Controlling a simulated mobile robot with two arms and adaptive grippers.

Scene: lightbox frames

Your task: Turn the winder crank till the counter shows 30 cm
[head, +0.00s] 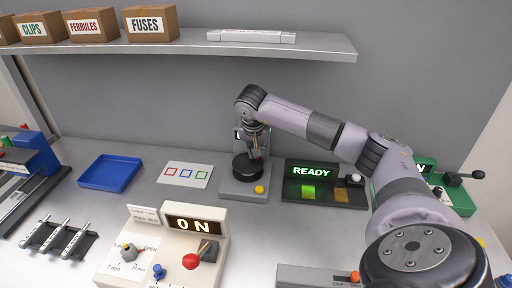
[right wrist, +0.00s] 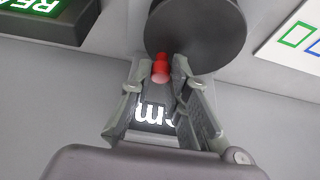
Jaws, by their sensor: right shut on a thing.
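The winder is a grey block (head: 233,185) with a black round drum (head: 247,168) and a yellow button (head: 260,189) at its front. My right gripper (head: 254,154) reaches down over it from the right. In the right wrist view, my right gripper (right wrist: 163,82) is shut on the red crank knob (right wrist: 160,68), beside the black drum (right wrist: 196,35). The counter display (right wrist: 150,116) shows upside down between the fingers. Only its "cm" letters can be read; the number is hidden. My left gripper is not in view.
A dark panel reading READY (head: 312,171) stands right of the winder. A card with coloured squares (head: 184,174) and a blue tray (head: 110,172) lie to the left. A cream box showing "0 N" (head: 150,260) stands in front. A shelf (head: 320,46) hangs above.

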